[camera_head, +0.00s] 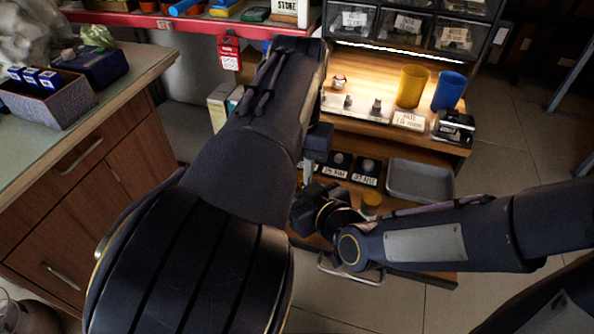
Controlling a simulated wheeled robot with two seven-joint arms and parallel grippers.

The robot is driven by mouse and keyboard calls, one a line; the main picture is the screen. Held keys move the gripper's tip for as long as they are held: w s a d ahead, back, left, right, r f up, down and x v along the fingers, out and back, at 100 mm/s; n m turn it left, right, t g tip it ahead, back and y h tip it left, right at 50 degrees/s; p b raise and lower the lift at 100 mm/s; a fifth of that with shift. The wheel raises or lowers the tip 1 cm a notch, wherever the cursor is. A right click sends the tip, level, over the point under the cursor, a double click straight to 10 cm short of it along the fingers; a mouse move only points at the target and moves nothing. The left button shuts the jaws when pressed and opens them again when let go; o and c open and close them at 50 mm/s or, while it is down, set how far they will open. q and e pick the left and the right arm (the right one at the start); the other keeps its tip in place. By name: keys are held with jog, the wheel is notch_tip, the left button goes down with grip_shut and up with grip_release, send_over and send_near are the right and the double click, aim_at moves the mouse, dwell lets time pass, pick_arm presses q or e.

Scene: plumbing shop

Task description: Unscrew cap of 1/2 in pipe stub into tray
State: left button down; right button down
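Small black blocks, each with a round grey-capped stub and a white label, stand in a row on the lower shelf. One block (338,165) is in the middle and another (367,171) is to its right. A third label at the left is mostly hidden by my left arm. The labels are too small to read surely. A grey, empty-looking tray (421,181) lies right of the blocks. My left gripper (309,172) shows only in part beside my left arm, at the row's left end. My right gripper (302,212) is below the row, its fingers unclear.
A yellow cup (411,86), a blue cup (449,91) and small metal fittings stand on the lit upper shelf. A yellow round piece (372,201) sits near my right wrist. A wooden cabinet (105,160) stands at left; clear bins (405,25) hang above.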

pick_arm(q)
jog(key=shift+r, duration=0.15)
jog(key=shift+r, duration=2)
pick_arm(e)
jog(key=c, duration=0.9)
grip_release()
jog(key=shift+c, duration=0.2)
jog(key=shift+s+r, duration=0.1)
